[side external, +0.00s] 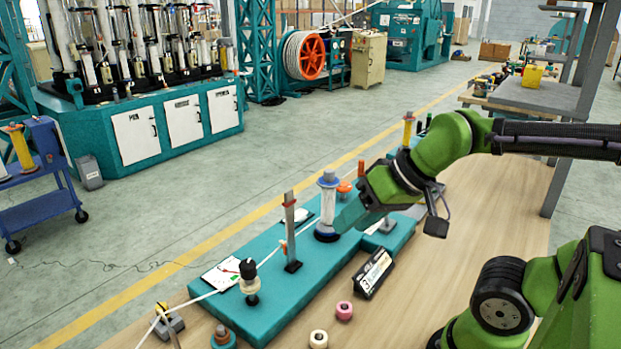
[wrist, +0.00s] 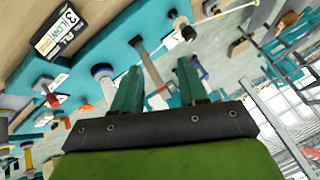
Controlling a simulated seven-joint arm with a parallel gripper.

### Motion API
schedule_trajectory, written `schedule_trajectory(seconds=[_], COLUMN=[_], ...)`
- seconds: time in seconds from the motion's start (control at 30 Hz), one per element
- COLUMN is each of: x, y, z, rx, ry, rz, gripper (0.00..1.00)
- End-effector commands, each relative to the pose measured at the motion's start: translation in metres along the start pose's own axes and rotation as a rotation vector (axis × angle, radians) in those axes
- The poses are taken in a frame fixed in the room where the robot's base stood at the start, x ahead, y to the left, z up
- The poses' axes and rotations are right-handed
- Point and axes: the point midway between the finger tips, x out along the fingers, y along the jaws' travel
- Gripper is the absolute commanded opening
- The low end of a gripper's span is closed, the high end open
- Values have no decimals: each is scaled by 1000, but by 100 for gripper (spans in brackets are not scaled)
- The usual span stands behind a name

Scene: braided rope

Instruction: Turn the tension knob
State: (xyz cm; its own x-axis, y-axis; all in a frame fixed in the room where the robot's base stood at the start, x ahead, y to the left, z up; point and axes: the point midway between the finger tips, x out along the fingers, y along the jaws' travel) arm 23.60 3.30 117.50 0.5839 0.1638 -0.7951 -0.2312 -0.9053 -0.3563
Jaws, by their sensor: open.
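A black round knob (side external: 248,268) stands on a short post at the near left of the teal board (side external: 283,312), beside the white rope. I take it for the tension knob, but cannot be sure. It seems to show in the wrist view as a dark knob (wrist: 188,33), beyond the fingertips. My gripper (side external: 347,220) is over the board, beside a white spool with a blue-grey cap (side external: 328,200), apart from the black knob. In the wrist view the two teal fingers of my gripper (wrist: 159,65) are apart with nothing held between them.
A grey post (side external: 291,235) with a red-brown top stands between spool and knob. A black labelled box (side external: 373,273) leans at the board's near edge.

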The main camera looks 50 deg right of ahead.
Motion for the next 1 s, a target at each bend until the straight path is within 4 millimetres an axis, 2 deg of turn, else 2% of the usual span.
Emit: schedule_trajectory(seconds=[0.13,0.27,0.37,0.47,0.6,0.7,0.83,1.0], x=[0,3,17,41,75,93,112,135], y=[0,4,18,37,60,67,67,60], z=[0,-1,0,5,29,48,67,72], rx=[0,16,61,167,406,595,864,1255], ry=[0,-7,-59,-163,-396,-570,-787,-1025], rz=[0,14,58,109,146,139,85,-73], gripper=[43,61,61,61,61,61,61,61])
